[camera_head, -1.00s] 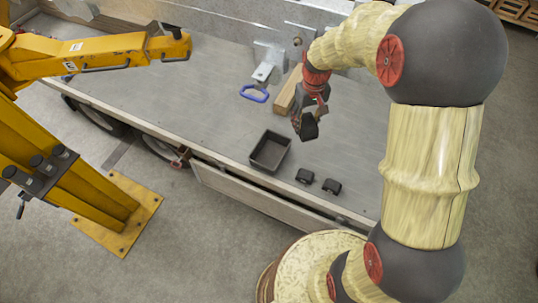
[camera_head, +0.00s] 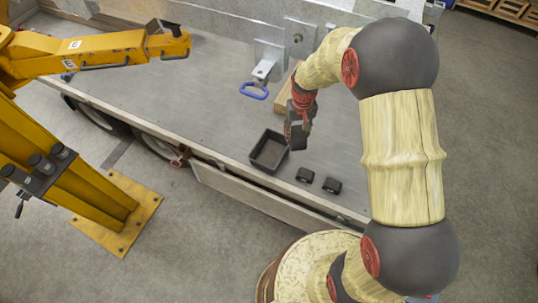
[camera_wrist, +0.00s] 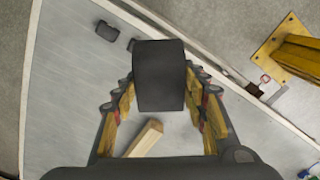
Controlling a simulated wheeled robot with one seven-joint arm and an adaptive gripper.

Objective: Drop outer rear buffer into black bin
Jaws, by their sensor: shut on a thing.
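The black bin (camera_head: 255,157) is an open rectangular tray on the grey trailer bed, near its front edge. My gripper (camera_head: 297,137) is shut on a black block-shaped buffer (camera_head: 299,140) and holds it at the bin's right side in the head view. From this angle I cannot tell whether any of it is over the opening. In the wrist view the held buffer (camera_wrist: 159,75) fills the space between the fingers, and the bin cannot be made out. Two more black buffers (camera_head: 304,174) (camera_head: 331,185) lie apart on the bed, right of the bin.
A wooden beam (camera_head: 287,98) lies behind my gripper. A metal coupling with a blue handle (camera_head: 254,91) stands behind the bin. A yellow crane arm (camera_head: 100,55) reaches over the left of the bed. The bed left of the bin is clear.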

